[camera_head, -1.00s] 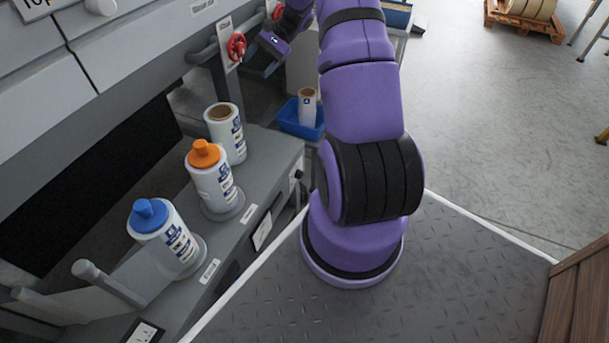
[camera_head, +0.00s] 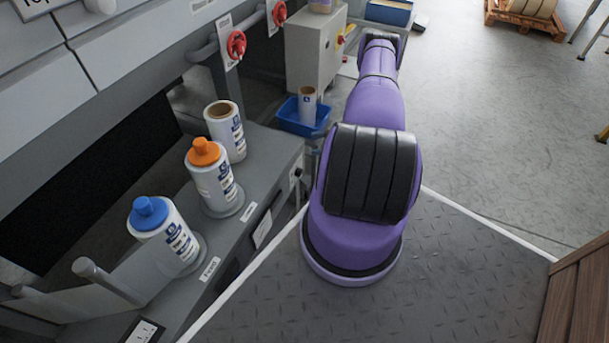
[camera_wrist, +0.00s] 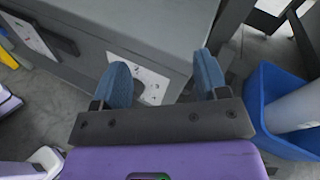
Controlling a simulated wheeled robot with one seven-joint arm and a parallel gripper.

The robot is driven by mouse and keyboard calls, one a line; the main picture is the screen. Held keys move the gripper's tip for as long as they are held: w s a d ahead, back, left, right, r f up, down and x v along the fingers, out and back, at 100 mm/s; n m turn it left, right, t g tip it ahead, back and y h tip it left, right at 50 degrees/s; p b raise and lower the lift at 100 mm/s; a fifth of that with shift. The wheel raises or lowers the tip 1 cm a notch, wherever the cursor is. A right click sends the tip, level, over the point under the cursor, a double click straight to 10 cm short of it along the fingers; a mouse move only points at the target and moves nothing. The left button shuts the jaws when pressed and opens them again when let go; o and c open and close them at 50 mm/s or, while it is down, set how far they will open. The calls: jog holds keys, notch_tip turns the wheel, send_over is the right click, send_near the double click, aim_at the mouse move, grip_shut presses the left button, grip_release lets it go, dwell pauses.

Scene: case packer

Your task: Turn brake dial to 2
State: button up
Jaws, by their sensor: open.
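In the wrist view my gripper (camera_wrist: 162,75) is open, with its two blue fingers apart and nothing between them. Beyond the fingers, a white plate with small dark markings (camera_wrist: 151,86) is on the side of a grey housing; the left finger covers part of it. I cannot tell whether this plate belongs to the brake dial, and no dial setting is readable. In the head view a small dark knob (camera_head: 297,174) shows at the end of the grey bench, too small to read. My gripper is hidden behind my arm there.
A blue bin (camera_wrist: 262,98) holding a white roll (camera_wrist: 293,109) is close right of my gripper. A red handle (camera_head: 236,45) is above. Open floor (camera_head: 490,130) lies right.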

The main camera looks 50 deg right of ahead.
aim_at(302, 173)
jog(key=s+a+f+m+t+h, duration=0.2)
jog(key=s+f+m, duration=0.15)
jog(key=f, duration=0.35)
jog(key=s+a+f+m+t+h, duration=0.1)
jog(key=s+f+m+t+h, duration=0.15)
jog(key=s+f, duration=0.35)
jog(key=shift+n+g, duration=0.3)
jog(key=shift+g, duration=0.05)
jog(key=x, duration=0.3)
jog(key=f+x, duration=0.1)
jog(key=x, duration=0.7)
jog(key=shift+w+f, duration=0.15)
jog(key=shift+f, duration=0.1)
jog(key=shift+c, duration=0.5)
jog(key=c, duration=0.8)
jog(key=shift+c, duration=0.2)
